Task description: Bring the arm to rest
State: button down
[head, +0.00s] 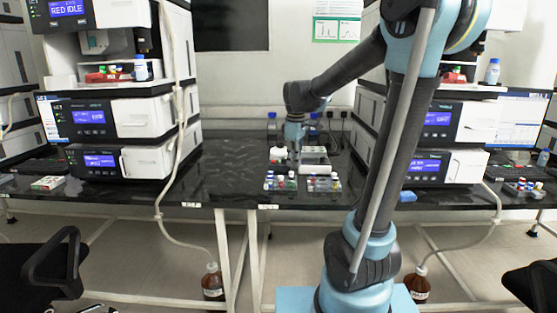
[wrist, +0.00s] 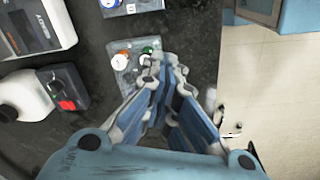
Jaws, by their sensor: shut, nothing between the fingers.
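My gripper (wrist: 165,72) is shut and empty, with its fingertips together in the wrist view. In the head view my arm reaches out over the black bench between the two instrument stacks, with its wrist bent down above the bench items. In the wrist view the fingertips lie in front of a small rack of coloured caps (wrist: 125,58), close to the bench edge. I cannot tell how far above the rack they are. In the head view the fingertips are hard to make out among the items.
The black bench (head: 225,165) is bare to the left of the racks. A left instrument stack (head: 130,105) and a right stack (head: 462,115) stand on either side. Brown bottles (head: 212,283) stand on the floor.

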jog(key=s+d+f+m, duration=0.4)
jog(key=s, duration=0.4)
jog(key=s+d+f+m+t, duration=0.1)
jog(key=s+d+f+m, duration=0.3)
jog(key=s, duration=0.4)
jog(key=s+d+f+m, duration=0.4)
jog(key=s+d+m, duration=0.1)
jog(key=s, duration=0.3)
jog(key=shift+s+d+f+t, duration=0.15)
jog(key=shift+d+f+t, duration=0.05)
jog(key=shift+f+t, duration=0.15)
